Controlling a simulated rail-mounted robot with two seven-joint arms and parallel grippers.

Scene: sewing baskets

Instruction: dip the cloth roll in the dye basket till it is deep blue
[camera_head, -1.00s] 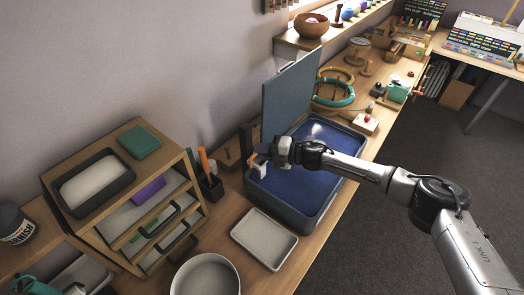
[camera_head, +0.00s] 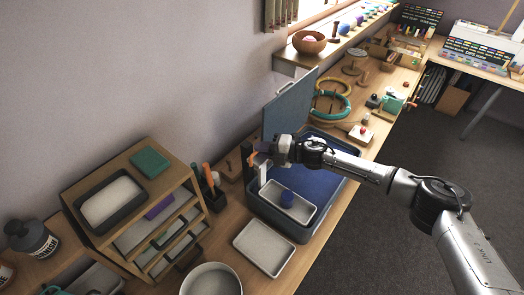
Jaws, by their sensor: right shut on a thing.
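My right gripper (camera_head: 268,154) is shut on the upright handle of a small white dipping tray (camera_head: 269,186). The tray hangs over the near part of the dark blue-grey dye basket (camera_head: 304,236), above the blue dye (camera_head: 322,184). The fingertips are partly hidden at the handle. The basket's lid (camera_head: 291,103) stands open at the back, on the wall side. My left gripper is not in view.
A white shallow tray (camera_head: 264,246) lies in front of the basket, with a round white bowl (camera_head: 211,280) beside it. A wooden drawer unit (camera_head: 175,177) and a dark tool holder (camera_head: 213,191) stand to the left. Hoops (camera_head: 331,107) lie beyond the basket.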

